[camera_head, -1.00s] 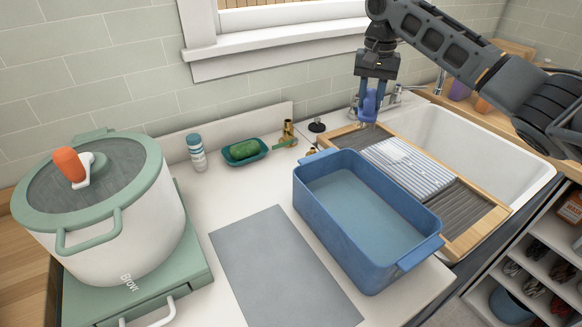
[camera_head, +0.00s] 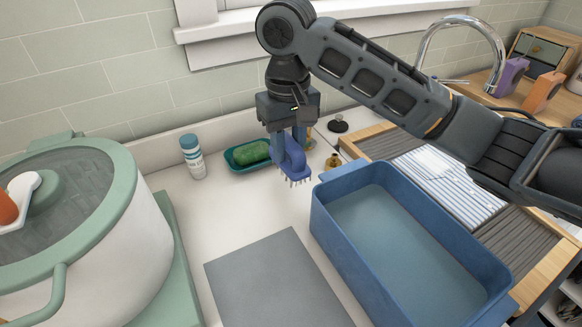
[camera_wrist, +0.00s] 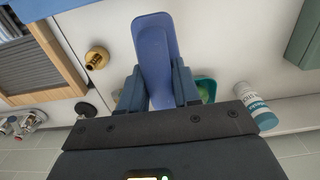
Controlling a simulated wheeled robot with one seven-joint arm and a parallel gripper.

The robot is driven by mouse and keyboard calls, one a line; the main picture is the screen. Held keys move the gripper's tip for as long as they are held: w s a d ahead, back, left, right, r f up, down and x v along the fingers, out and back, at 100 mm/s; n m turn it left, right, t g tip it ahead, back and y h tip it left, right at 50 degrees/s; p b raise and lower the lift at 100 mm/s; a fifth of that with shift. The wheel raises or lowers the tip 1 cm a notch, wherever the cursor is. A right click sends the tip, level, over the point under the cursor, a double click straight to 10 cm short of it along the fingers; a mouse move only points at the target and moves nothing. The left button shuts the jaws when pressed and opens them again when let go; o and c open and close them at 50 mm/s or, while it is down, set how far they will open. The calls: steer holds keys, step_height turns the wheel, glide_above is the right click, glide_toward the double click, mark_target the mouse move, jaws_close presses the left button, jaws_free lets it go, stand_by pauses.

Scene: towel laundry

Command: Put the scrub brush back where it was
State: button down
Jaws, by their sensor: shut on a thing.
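My gripper (camera_head: 289,140) is shut on a blue-purple scrub brush (camera_head: 294,166) and holds it above the white counter, bristles down. In the wrist view the brush (camera_wrist: 155,50) lies between the two fingers (camera_wrist: 158,88). The brush hangs just in front of and right of a teal dish (camera_head: 236,162) with a green sponge (camera_head: 250,152). The gripper hides the dish's right end. A grey mat (camera_head: 270,285) lies on the counter below and in front of the brush.
A blue basin (camera_head: 340,235) stands right of the mat, close to the brush. A white bottle with a blue cap (camera_head: 192,157) stands left of the dish. A large pot (camera_head: 95,250) fills the left. A small brass item (camera_head: 332,161) is behind the basin. A sink board (camera_head: 440,175) is at right.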

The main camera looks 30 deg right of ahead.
mark_target(288, 157)
steer(key=shift+f, duration=2.55)
steer(key=shift+f, duration=0.1)
steer(key=c, duration=0.8)
jaws_free()
step_height(288, 157, up, 12)
steer(key=shift+r+p, duration=0.15)
steer(key=shift+p, duration=0.15)
